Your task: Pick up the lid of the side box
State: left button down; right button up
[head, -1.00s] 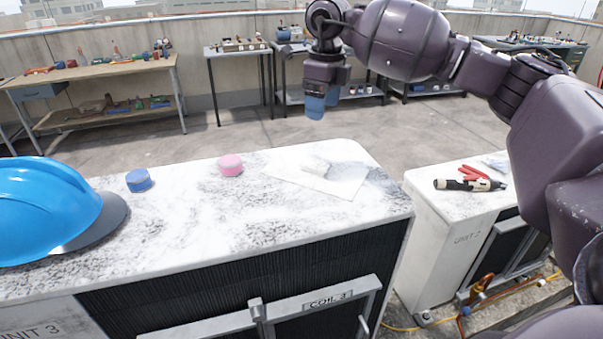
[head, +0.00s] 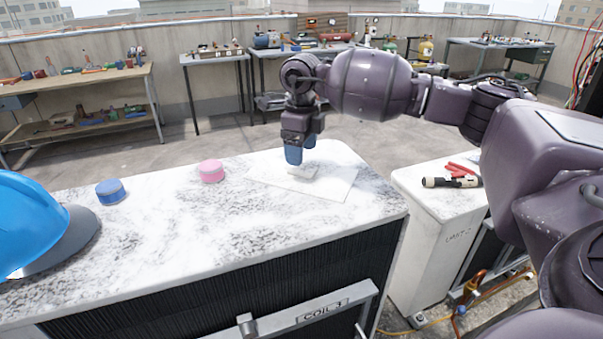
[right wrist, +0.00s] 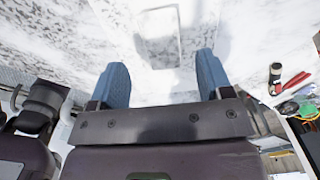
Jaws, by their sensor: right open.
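A thin, pale, flat rectangular piece (head: 328,186) lies on the white speckled top of the near unit, with a small white block (head: 303,173) on it. I cannot tell for certain which part is the side box's lid. My right gripper (head: 301,160), with blue fingers, points down over the block and partly hides it. In the right wrist view the fingers (right wrist: 161,68) are apart, with the block (right wrist: 158,35) ahead of the gap between them. Nothing is held. My left gripper is not in view.
A pink round cap (head: 212,172), a blue round cap (head: 112,192) and a blue hard hat (head: 30,225) sit left on the same top. A lower unit (head: 425,215) at right bears red-handled pliers (head: 462,170) and a black-and-cream tool (head: 450,182). Benches stand behind.

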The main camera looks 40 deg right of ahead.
aim_at(302, 170)
notch_tip(302, 170, down, 4)
jog(key=shift+w+d+f, duration=0.1)
jog(key=shift+f, duration=0.05)
jog(key=c, duration=1.2)
